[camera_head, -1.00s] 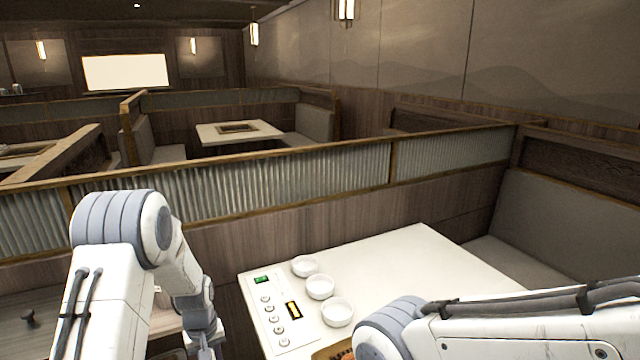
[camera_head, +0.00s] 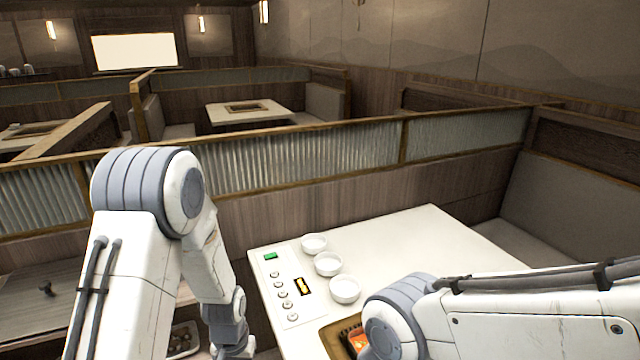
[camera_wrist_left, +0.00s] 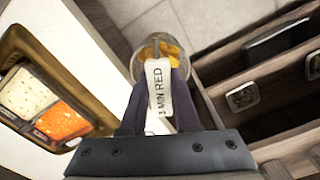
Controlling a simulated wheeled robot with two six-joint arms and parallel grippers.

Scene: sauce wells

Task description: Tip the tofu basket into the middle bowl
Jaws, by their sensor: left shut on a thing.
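My left gripper (camera_wrist_left: 158,88) is shut on a pale handle tag marked "3 MIN RED" in the left wrist view. Beyond the tag is a round basket (camera_wrist_left: 136,66) with yellow-orange pieces in it, over the floor beside the table edge. In the head view the left fingers and basket are out of sight below the frame. Three white bowls stand in a row on the table: the far bowl (camera_head: 314,243), the middle bowl (camera_head: 328,264) and the near bowl (camera_head: 344,289). They look empty. My right gripper is not in view.
A divided pot with white broth (camera_wrist_left: 24,94) and red broth (camera_wrist_left: 60,124) is set into the white table (camera_head: 420,235). A button panel (camera_head: 284,290) lies left of the bowls. An open wooden drawer (camera_wrist_left: 285,75) is at the right in the wrist view.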

